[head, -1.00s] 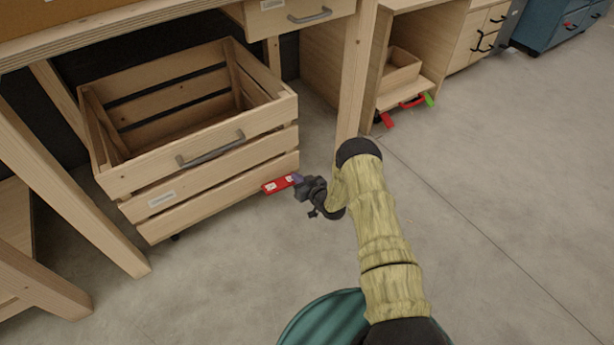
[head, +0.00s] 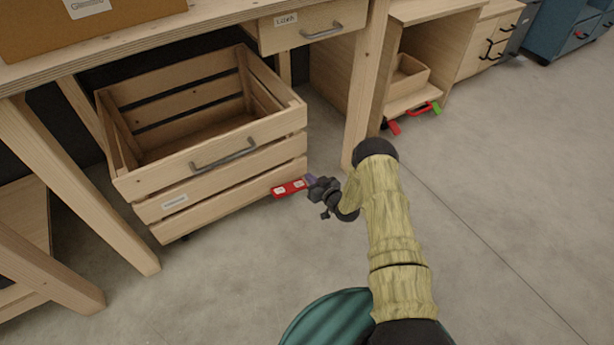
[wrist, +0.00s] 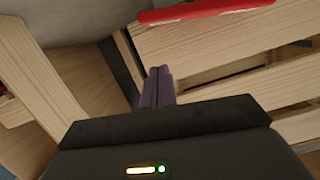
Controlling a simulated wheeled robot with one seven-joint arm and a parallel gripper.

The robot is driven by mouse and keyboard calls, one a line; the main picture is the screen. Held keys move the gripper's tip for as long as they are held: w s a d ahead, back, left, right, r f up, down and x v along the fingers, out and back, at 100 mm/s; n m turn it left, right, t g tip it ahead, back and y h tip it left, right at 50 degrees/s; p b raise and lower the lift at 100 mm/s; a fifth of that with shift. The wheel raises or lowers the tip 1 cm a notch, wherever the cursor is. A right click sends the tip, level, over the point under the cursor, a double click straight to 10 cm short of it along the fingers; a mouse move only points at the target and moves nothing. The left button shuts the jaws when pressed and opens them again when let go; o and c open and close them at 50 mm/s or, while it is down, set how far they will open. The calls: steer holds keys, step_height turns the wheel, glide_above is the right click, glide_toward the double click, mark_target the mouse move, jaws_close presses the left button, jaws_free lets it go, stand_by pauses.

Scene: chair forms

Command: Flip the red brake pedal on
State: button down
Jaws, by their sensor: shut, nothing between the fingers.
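A red brake pedal (head: 289,188) with white marks sticks out by the lower right corner of the wooden crate drawer (head: 219,170). My gripper (head: 310,181) is just right of the pedal, its purple fingertips toward it. Whether they touch the pedal, I cannot tell. In the wrist view, a red bar (wrist: 200,11) crosses the top edge, and the purple fingers (wrist: 158,86) are together with nothing between them, apart from the bar in the picture. The pedal's far mounting is hidden.
The crate stands under a wooden workbench (head: 230,21). Further right, a cabinet (head: 438,20) has red pedals (head: 393,128) and a green one (head: 437,108) at its base. Bench legs (head: 362,90) stand close by. The concrete floor (head: 510,200) to the right is clear.

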steer(key=p+v, duration=0.3)
steer(key=v, duration=0.5)
steer(key=shift+p, duration=0.3)
steer(key=shift+w, duration=0.1)
steer(key=d+r+m+g+h+p, duration=0.1)
steer(key=d+r+g+h+p, duration=0.15)
steer(key=r, duration=1.05)
steer(key=d+r+g+h+p, duration=0.2)
steer(key=r+h+p, duration=0.1)
steer(key=r, duration=1)
steer(key=s+r+m+g+h+p, duration=0.1)
steer(key=s+r+m+g+p, duration=0.2)
steer(key=s+r, duration=0.95)
steer(key=s+r+g+h+p, duration=0.1)
steer(key=s+r+g+p, duration=0.25)
steer(key=s+r, duration=0.9)
step_height(320, 180, up, 34)
steer(key=s+p, duration=0.2)
steer(key=p, duration=3.5)
steer(key=shift+a+p, duration=0.3)
steer(key=shift+a, duration=0.05)
